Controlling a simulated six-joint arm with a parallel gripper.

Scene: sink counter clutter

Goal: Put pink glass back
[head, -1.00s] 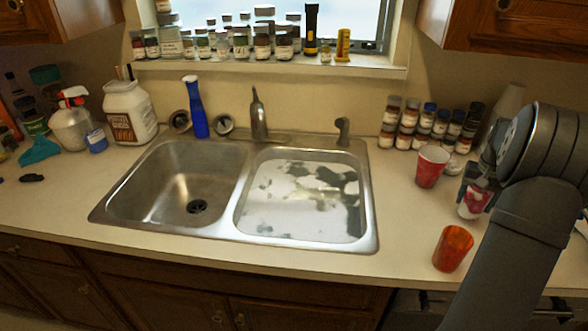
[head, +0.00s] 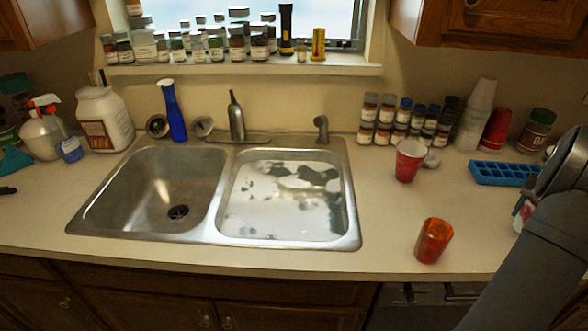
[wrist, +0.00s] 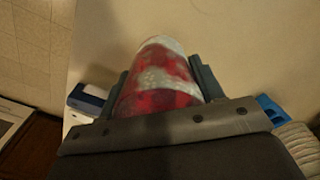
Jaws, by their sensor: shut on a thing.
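The pink glass (wrist: 158,80) is red-pink with white patches and fills the middle of the wrist view. My gripper (wrist: 165,88) is shut on it, one finger on each side. In the head view only a small pale and pink bit of the glass (head: 521,213) shows at the right, beside my arm. My arm hides the rest of it and most of the gripper there. I cannot tell in the wrist view whether the glass touches a surface.
A red cup (head: 408,162) and an orange glass (head: 433,241) stand on the counter right of the sink (head: 357,225). A blue ice tray (head: 500,172), stacked clear cups (head: 477,115), a red cup stack (head: 495,130) and spice jars line the back. Counter between orange glass and tray is clear.

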